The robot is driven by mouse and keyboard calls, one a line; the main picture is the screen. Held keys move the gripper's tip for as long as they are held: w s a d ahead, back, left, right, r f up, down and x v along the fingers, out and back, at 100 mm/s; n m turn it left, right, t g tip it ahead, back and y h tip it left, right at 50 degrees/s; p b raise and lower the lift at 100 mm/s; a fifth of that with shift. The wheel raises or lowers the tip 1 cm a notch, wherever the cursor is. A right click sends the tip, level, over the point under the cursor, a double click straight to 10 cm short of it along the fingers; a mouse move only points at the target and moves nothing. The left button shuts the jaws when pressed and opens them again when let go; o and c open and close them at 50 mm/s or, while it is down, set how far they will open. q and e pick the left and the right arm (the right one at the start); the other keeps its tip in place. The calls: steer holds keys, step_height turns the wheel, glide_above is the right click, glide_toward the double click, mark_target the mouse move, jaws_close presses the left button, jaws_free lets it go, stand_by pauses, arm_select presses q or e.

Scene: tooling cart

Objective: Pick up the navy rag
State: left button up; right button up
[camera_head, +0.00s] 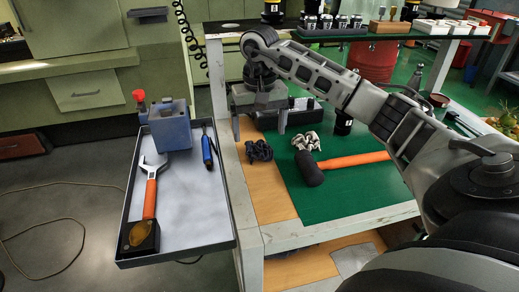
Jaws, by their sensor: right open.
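A dark, crumpled navy rag (259,151) lies on the wooden strip of the cart's top, next to the green mat. My right gripper (260,128) reaches in from the right and points down behind and above the rag in the picture. Its two fingers are spread wide, with nothing between them that I can see. The rag shows just below the gap between the fingertips; I cannot tell how high they are above the surface. My left gripper is not in view.
A whitish crumpled rag (306,142) and a mallet (342,164) with an orange handle lie on the green mat (345,192). A side tray (199,247) at the left holds a wrench, a blue-handled tool and a blue-grey box. A raised shelf (237,29) stands behind.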

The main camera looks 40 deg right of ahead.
mark_target(260, 144)
step_height(260, 144, down, 5)
steer(key=shift+p, duration=0.35)
steer(key=c, duration=1.1)
steer(key=shift+o, duration=0.2)
steer(key=shift+r, duration=0.2)
steer(key=shift+r, duration=0.3)
step_height(260, 144, up, 2)
steer(key=shift+r+b, duration=0.2)
steer(key=shift+b, duration=0.3)
steer(key=s+a+r, duration=0.7)
steer(key=s+r, duration=0.2)
steer(key=s, duration=0.3)
steer(key=shift+r+b, duration=0.3)
steer(key=shift+r, duration=0.05)
